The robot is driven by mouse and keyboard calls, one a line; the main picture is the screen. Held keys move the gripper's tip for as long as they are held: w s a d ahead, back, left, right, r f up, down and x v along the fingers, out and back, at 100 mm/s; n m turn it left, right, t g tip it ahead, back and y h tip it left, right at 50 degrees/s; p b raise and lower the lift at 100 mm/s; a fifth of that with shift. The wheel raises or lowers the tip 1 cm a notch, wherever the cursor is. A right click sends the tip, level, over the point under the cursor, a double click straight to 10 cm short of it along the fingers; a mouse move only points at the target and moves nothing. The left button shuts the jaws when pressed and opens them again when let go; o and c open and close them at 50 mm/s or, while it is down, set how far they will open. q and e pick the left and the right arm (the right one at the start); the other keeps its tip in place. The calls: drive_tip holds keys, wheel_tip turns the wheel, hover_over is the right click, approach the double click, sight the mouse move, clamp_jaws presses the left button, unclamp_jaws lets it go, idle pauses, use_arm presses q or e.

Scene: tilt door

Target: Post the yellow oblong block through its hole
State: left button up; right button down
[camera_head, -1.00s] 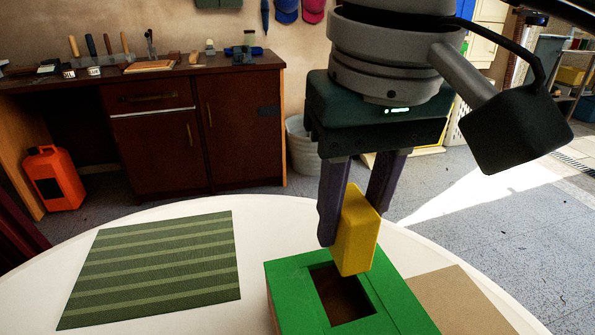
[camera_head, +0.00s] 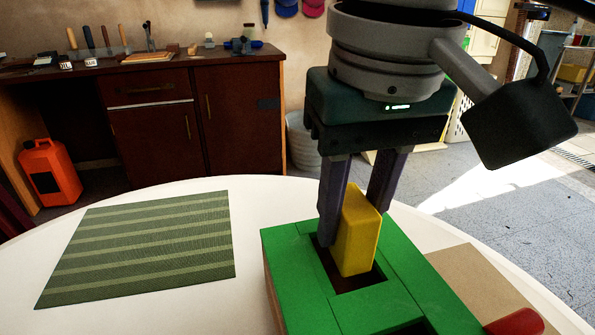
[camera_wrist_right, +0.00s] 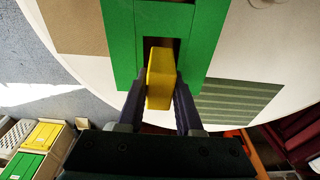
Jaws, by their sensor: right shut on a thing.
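The yellow oblong block (camera_head: 358,232) is upright between the fingers of my right gripper (camera_head: 352,225), which is shut on it. The block's lower end is at the rectangular hole (camera_head: 368,287) in the green box top (camera_head: 300,262); how far it is inside I cannot tell exactly. Dark opening shows in front of the block. In the right wrist view the block (camera_wrist_right: 160,80) sits between the fingertips, over the hole in the green top (camera_wrist_right: 205,45). My left gripper is not in view.
The green-topped box stands on a round white table (camera_head: 262,205). A striped green mat (camera_head: 145,245) lies to its left. A tan board (camera_head: 480,280) lies to its right, with a red object (camera_head: 517,322) at the near edge. A workbench (camera_head: 155,120) stands behind.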

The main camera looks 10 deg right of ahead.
drive_tip(key=c, duration=0.5)
unclamp_jaws()
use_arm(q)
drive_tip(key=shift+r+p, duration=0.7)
use_arm(e)
drive_tip(key=r, duration=0.3)
drive_tip(key=s+r, duration=0.1)
drive_tip(key=r, duration=0.5)
drive_tip(key=shift+s+r, duration=0.2)
drive_tip(key=shift+r, duration=0.2)
